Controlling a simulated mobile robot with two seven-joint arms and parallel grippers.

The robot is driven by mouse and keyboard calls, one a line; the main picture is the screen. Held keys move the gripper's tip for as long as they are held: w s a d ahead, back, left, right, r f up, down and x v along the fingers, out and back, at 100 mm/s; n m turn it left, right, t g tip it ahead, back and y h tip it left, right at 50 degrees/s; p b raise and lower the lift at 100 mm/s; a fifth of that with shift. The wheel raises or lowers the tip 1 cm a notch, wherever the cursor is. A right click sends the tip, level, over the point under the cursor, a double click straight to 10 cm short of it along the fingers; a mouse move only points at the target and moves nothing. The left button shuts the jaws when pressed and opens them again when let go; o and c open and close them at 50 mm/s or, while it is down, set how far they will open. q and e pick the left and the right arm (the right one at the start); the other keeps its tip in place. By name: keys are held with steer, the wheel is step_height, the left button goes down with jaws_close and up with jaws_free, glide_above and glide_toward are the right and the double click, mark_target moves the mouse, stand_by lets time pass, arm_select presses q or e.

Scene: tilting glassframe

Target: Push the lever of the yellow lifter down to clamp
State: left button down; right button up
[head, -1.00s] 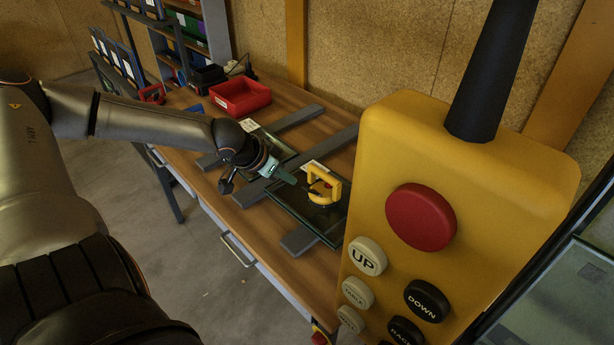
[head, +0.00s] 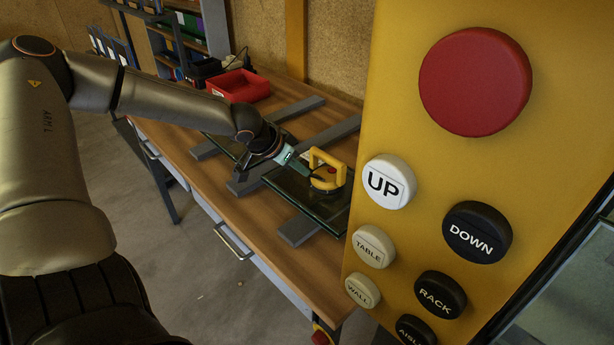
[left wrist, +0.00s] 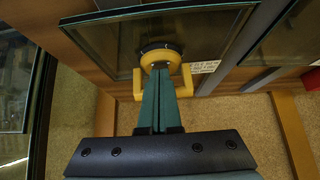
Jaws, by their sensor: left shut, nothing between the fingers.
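The yellow lifter (head: 328,184) sits on a dark glass pane (head: 300,202) on the wooden workbench, its handle arching up. A small red spot shows on it; I cannot make out the lever clearly. My left gripper (head: 304,172) is shut and empty, its greenish fingers reaching to the lifter's left side, at or very near it. In the left wrist view the closed fingers (left wrist: 159,72) point at the lifter's round body (left wrist: 160,56), between the two sides of the yellow handle (left wrist: 205,80). Whether they touch is unclear. My right gripper is not in view.
A large yellow control pendant (head: 405,130) with a red button and several labelled buttons blocks the right side. Grey bars (head: 300,230) lie under the glass. A red bin (head: 238,86) stands at the back of the bench (head: 200,180).

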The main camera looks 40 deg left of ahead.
arm_select(q)
step_height(320, 180, down, 4)
steer(key=b, duration=0.4)
steer(key=shift+f, duration=0.1)
steer(key=shift+r+p, duration=0.25)
steer(key=shift+p, duration=0.05)
steer(key=shift+s+r+p, duration=0.1)
steer(key=shift+r+p, duration=0.15)
steer(key=shift+p, duration=0.05)
steer(key=s+p, duration=0.2)
steer(key=p, duration=0.1)
steer(key=shift+s+a+r, duration=0.15)
steer(key=shift+s+r, duration=0.15)
steer(key=shift+s, duration=0.05)
